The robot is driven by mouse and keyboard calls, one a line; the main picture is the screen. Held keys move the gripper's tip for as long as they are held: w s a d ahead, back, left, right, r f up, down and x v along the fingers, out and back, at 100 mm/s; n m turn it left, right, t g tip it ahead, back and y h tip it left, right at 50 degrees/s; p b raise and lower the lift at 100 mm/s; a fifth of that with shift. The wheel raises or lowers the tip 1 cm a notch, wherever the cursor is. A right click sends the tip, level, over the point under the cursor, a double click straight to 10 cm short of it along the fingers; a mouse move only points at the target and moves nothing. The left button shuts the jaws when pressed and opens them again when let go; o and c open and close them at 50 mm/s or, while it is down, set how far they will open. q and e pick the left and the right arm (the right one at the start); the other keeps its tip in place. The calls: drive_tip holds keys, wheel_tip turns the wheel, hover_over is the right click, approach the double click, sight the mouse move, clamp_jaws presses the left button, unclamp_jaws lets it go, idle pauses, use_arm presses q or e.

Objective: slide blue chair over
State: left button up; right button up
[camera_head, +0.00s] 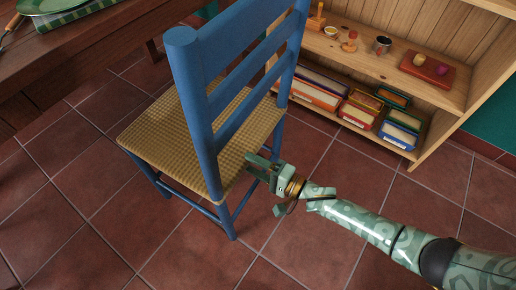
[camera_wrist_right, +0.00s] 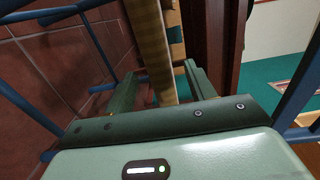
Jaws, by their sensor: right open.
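The blue chair (camera_head: 192,95) stands on the tiled floor in the head view, its slatted back toward me and its woven tan seat behind the back posts. My right gripper (camera_head: 259,167) is at the seat's right edge, just right of the near back post. In the right wrist view the seat edge (camera_wrist_right: 152,45) shows between the two green fingers of the gripper (camera_wrist_right: 157,82), which are apart. I cannot tell whether either finger touches the seat. My left gripper is not in view.
A dark wooden table (camera_head: 90,45) with a green plate and tray stands at the upper left. A wooden shelf (camera_head: 395,75) with boxes, cups and a red board stands at the upper right. Bare floor tiles (camera_head: 70,225) lie at the lower left and in front.

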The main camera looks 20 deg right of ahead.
sight(249, 164)
drive_tip(key=shift+x, duration=1.6)
drive_tip(key=shift+f, duration=0.1)
clamp_jaws()
drive_tip(key=shift+f, duration=0.1)
